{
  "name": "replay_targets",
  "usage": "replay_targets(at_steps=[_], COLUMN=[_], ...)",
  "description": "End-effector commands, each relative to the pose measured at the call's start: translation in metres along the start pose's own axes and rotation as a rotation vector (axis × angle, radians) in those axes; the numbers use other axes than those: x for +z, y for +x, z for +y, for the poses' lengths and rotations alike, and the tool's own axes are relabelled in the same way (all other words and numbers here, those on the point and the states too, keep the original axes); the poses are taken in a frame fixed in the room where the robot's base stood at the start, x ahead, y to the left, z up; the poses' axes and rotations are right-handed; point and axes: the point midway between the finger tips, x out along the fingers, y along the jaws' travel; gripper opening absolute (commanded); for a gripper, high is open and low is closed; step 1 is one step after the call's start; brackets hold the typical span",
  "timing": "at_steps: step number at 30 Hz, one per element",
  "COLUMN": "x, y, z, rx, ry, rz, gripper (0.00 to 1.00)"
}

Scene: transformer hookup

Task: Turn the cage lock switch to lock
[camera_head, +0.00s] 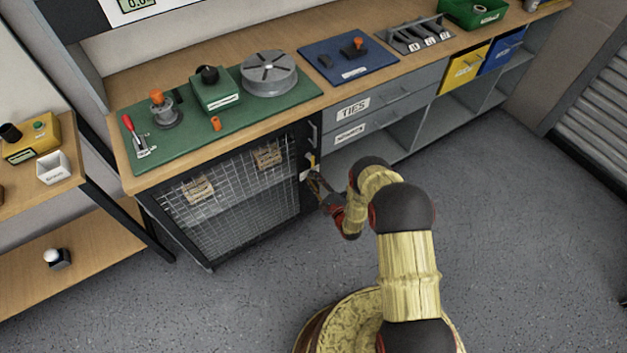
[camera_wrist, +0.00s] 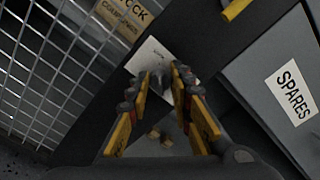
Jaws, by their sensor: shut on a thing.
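The cage (camera_head: 228,195) is a mesh-fronted black frame under the workbench, and its mesh also fills the left of the wrist view (camera_wrist: 50,75). The cage lock switch sits on a pale plate (camera_head: 307,168) on the right post of the frame. In the wrist view the plate (camera_wrist: 150,57) is white with small unreadable print. My gripper (camera_wrist: 162,78) is at this plate, with its yellow and dark fingers closed around the small switch knob. The fingers hide most of the knob, so its setting cannot be read. My gripper shows small in the head view (camera_head: 315,180).
Drawers marked TIES (camera_head: 353,110) and SPARES (camera_head: 350,133) are just right of the cage, and the SPARES label (camera_wrist: 292,92) is close to my gripper. A green board (camera_head: 190,147) with devices lies on the bench above. The grey floor (camera_head: 500,220) to the right is clear.

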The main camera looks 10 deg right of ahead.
Motion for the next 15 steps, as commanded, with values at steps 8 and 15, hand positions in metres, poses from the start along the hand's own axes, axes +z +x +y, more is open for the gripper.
replay_targets(at_steps=[8, 15], x=[-0.0002, -0.0001], y=[-0.0005, -0.0005], z=[0.0011, 0.0012], rx=[0.002, 0.002], ry=[-0.015, -0.015], rz=[0.001, 0.001], gripper=[0.0, 0.23])
